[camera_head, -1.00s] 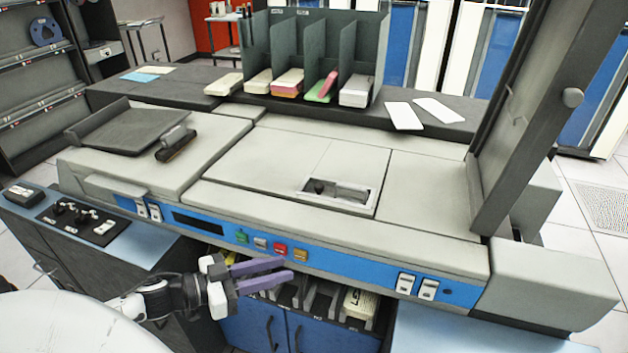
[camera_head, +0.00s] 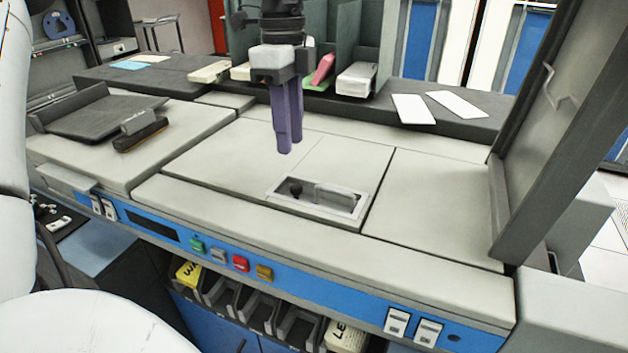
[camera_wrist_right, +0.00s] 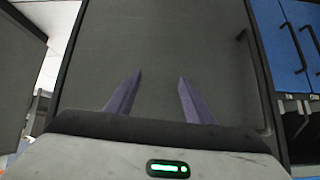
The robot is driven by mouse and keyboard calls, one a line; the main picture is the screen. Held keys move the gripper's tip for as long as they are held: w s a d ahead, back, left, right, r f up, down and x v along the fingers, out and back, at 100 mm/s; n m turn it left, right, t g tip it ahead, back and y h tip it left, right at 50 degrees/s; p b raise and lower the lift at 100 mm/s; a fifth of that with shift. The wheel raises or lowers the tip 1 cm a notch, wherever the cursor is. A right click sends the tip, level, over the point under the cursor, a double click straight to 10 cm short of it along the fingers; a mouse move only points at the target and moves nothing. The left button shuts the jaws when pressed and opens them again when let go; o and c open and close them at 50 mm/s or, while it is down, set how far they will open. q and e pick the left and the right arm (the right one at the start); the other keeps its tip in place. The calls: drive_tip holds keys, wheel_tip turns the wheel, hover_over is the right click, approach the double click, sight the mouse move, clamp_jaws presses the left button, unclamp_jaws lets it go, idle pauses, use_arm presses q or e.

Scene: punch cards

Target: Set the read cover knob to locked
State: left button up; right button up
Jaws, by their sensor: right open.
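The machine's pale top holds a flat read cover (camera_head: 225,165) with a framed rectangular recess. A small dark round knob (camera_head: 295,189) sits at the recess's left end, beside a grey bar (camera_head: 333,199). No lock marking is legible. My left gripper (camera_head: 288,151) points down, its purple fingers above and behind the recess, apart from the knob. The fingers look close together, one partly overlapping the other; I cannot tell their gap. My right gripper (camera_wrist_right: 160,76) shows only in its wrist view, open with nothing between its fingers, facing a dark grey panel (camera_wrist_right: 160,40).
A tall framed panel (camera_head: 565,120) stands upright at the right of the machine. A dark tray with a block (camera_head: 140,134) is at the left. Card racks and two white cards (camera_head: 412,109) are behind. Coloured buttons (camera_head: 240,263) line the blue front strip.

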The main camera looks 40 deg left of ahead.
sight(296, 186)
use_arm(q)
drive_tip(key=f, duration=1)
drive_tip(key=shift+w+d, duration=0.15)
drive_tip(key=shift+d, duration=0.2)
drive_tip(key=shift+c, duration=0.4)
clamp_jaws()
